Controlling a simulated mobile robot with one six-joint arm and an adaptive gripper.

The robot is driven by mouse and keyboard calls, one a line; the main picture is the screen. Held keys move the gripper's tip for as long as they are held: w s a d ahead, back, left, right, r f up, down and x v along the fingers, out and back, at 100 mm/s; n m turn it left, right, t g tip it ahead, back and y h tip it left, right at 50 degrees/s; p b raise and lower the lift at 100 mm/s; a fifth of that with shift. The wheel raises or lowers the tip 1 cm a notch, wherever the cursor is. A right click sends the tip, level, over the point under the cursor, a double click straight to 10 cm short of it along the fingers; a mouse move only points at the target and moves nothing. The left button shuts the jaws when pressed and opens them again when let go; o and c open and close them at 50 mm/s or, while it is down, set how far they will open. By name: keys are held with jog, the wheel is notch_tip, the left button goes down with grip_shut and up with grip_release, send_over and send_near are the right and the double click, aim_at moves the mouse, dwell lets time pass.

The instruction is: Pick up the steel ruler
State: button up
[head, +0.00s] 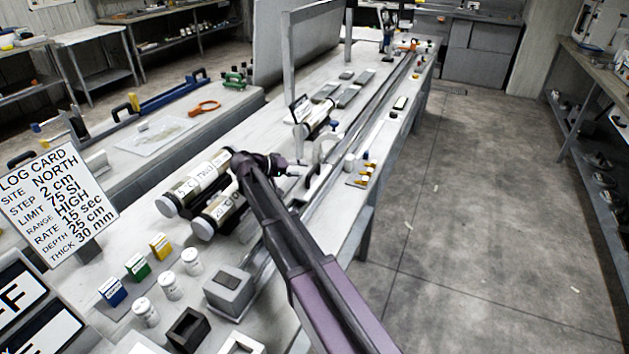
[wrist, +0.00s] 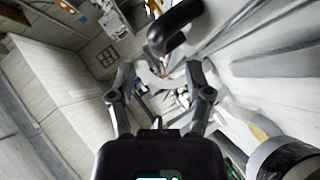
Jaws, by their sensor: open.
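I cannot pick out the steel ruler with certainty in either view. A long grey metal rail (head: 372,108) runs lengthwise along the bench in the head view, but I cannot tell whether a ruler lies on or beside it. My gripper (head: 298,172) is above the bench, to the right of the labelled core tubes, small and partly hidden by my arm. In the wrist view my gripper (wrist: 160,76) has its two fingers spread apart with nothing held between them. A dark rounded handle-like part (wrist: 175,25) shows beyond the fingertips.
Two labelled core tubes (head: 196,182) lie left of my arm. Coloured boxes (head: 137,267), white jars (head: 170,285) and a grey block (head: 229,291) stand at the near end. A log card (head: 60,200) is at left.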

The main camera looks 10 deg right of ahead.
aim_at(313, 169)
jog(key=shift+s+b+x, duration=0.15)
jog(key=shift+b+x, duration=0.3)
jog(key=shift+x, duration=0.5)
jog(key=shift+s+b+x, duration=0.15)
jog(key=shift+b+x, duration=0.25)
jog(key=shift+x, duration=1.35)
grip_shut()
